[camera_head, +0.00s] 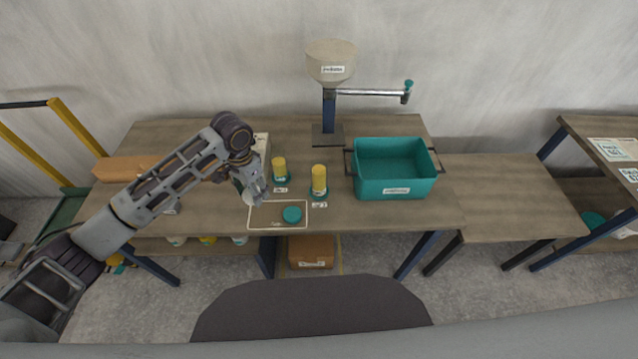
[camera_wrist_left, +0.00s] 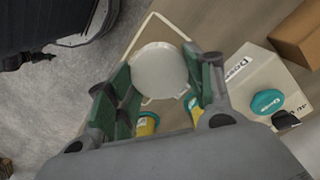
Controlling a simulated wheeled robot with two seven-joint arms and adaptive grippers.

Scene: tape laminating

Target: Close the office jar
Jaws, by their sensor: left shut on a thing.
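My left gripper (camera_head: 256,197) is over the left end of a pale-outlined mat (camera_head: 265,222) on the table. In the left wrist view the gripper (camera_wrist_left: 155,85) is shut on a white round jar (camera_wrist_left: 158,68), whose pale round face shows between the fingers. I cannot tell whether the jar touches the mat. A flat teal lid (camera_head: 291,215) lies on the mat, to the right of the gripper and apart from it. My right gripper is not in view.
Two yellow cylinders on teal bases (camera_head: 279,168) (camera_head: 319,180) stand behind the mat. A teal bin (camera_head: 397,189) stands to the right, and a hopper (camera_head: 331,62) on a post at the back. A white box (camera_wrist_left: 240,75) carries a teal disc. The table's right front is clear.

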